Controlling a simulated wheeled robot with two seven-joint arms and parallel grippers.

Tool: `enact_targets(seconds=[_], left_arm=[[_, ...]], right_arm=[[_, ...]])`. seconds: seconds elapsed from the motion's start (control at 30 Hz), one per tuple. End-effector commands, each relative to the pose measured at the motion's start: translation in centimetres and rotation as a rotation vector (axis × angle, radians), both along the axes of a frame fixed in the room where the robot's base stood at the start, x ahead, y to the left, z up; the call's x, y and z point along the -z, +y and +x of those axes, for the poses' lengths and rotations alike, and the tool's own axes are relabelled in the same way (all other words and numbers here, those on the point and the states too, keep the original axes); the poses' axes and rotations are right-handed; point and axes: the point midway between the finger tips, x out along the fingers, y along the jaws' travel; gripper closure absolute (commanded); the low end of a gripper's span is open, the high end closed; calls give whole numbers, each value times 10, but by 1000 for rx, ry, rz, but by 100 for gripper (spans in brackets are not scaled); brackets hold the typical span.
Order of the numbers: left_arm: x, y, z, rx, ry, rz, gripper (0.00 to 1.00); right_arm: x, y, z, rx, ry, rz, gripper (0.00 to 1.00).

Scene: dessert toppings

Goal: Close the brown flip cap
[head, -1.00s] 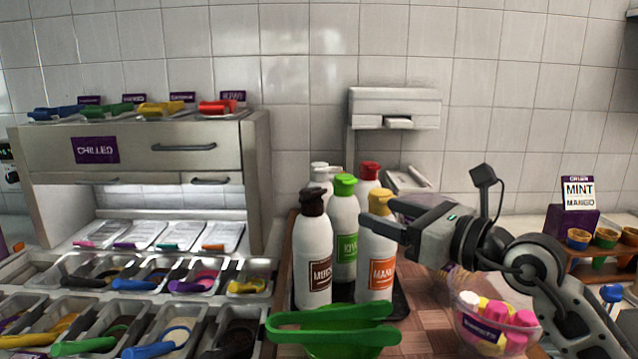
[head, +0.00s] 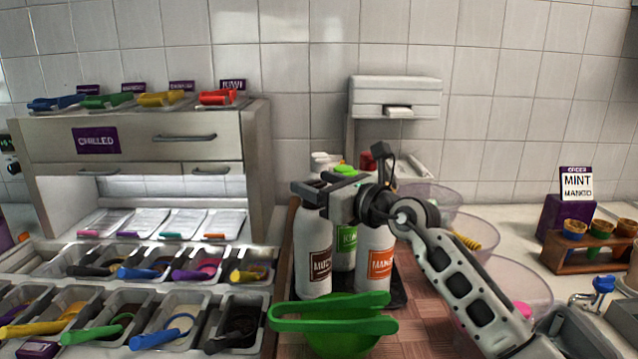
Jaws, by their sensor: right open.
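The white bottle with the brown label (head: 316,250), which showed a brown cap earlier, stands at the front left of the bottle group in the head view. Its brown cap is hidden behind my right gripper, so whether the cap is open or shut cannot be seen. My right gripper (head: 305,187) is open, its fingers pointing left across the top of this bottle. Whether it touches the cap cannot be told. My left gripper is not in view.
A green-capped bottle (head: 345,255) and an orange-labelled mango bottle (head: 376,255) stand close beside it on a dark tray. A green bowl (head: 345,338) with green tongs (head: 330,309) is in front. Clear bowls (head: 505,275) stand right, partly behind my arm. Topping trays fill the left.

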Motion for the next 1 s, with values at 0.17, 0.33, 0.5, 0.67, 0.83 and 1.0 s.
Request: enact_targets(seconds=[0.17,0.33,0.5,0.67,0.83,1.0], left_arm=[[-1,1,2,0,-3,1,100],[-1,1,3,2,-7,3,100],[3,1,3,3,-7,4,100],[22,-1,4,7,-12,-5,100],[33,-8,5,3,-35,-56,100],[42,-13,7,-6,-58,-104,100]], right_arm=[[0,0,0,0,0,0,40],[0,0,0,0,0,0,84],[2,0,0,0,-5,5,85],[13,-1,-1,-1,-50,49,85],[18,-2,-3,-2,-123,120,85],[19,-3,-3,-2,-179,177,85]])
